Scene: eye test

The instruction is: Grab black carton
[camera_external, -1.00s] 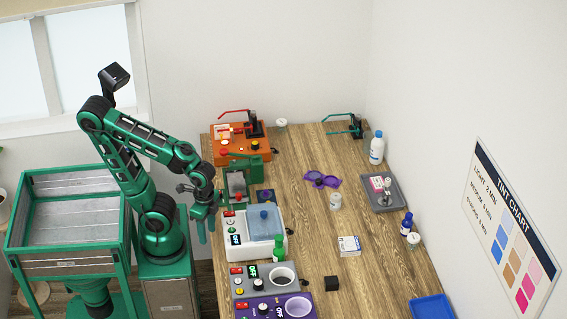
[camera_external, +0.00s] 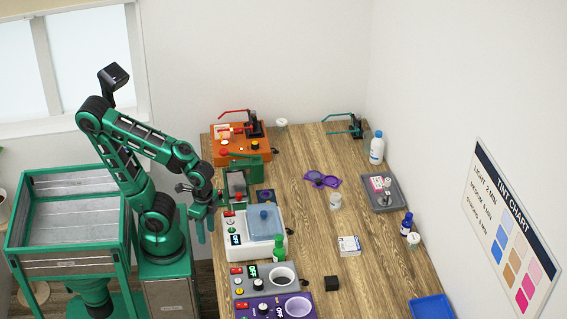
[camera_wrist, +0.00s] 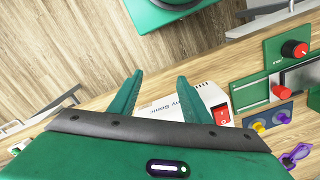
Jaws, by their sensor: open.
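A small black carton (camera_external: 332,283) sits on the wooden table near its front, just right of the grey machine. My gripper (camera_external: 205,228) hangs at the table's left edge, to the left of and well apart from the carton. In the wrist view my gripper (camera_wrist: 157,90) has its two green fingers spread with nothing between them. The carton does not show in the wrist view.
A white ultrasonic cleaner (camera_external: 258,248), a grey machine (camera_external: 248,283) and a purple machine (camera_external: 250,306) line the table's left side. A white box (camera_external: 349,246) lies behind the carton. A blue tray (camera_external: 432,307) is at front right. Table around the carton is mostly clear.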

